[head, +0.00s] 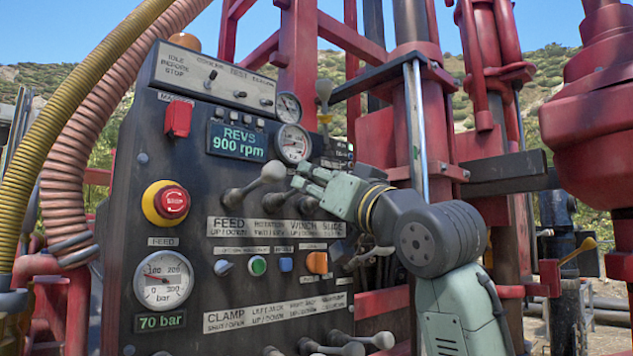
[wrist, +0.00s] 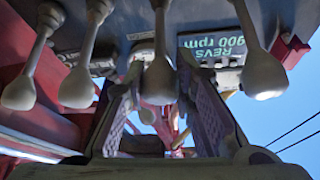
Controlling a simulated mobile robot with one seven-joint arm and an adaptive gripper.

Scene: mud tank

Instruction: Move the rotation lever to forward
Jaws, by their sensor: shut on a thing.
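The rotation lever (wrist: 158,82) is a pale grey knob on a tapering stem, between my gripper's two fingers in the wrist view. In the head view its stem (head: 276,200) rises from the panel above the ROTATION label, and my fingers hide most of its knob. My gripper (head: 303,178) reaches in from the right and is shut on this lever; its ridged finger pads (wrist: 160,88) stand on both sides of the knob. The feed lever (head: 273,173) is close on the left, and shows on the right in the wrist view (wrist: 264,74).
Two more levers (wrist: 76,88) stand beside my gripper in the wrist view. The black control panel (head: 190,240) carries gauges, a red emergency stop (head: 173,202) and a display (head: 238,140) reading 900 rpm. More levers (head: 380,340) stick out below. Red rig columns (head: 425,130) stand behind my arm.

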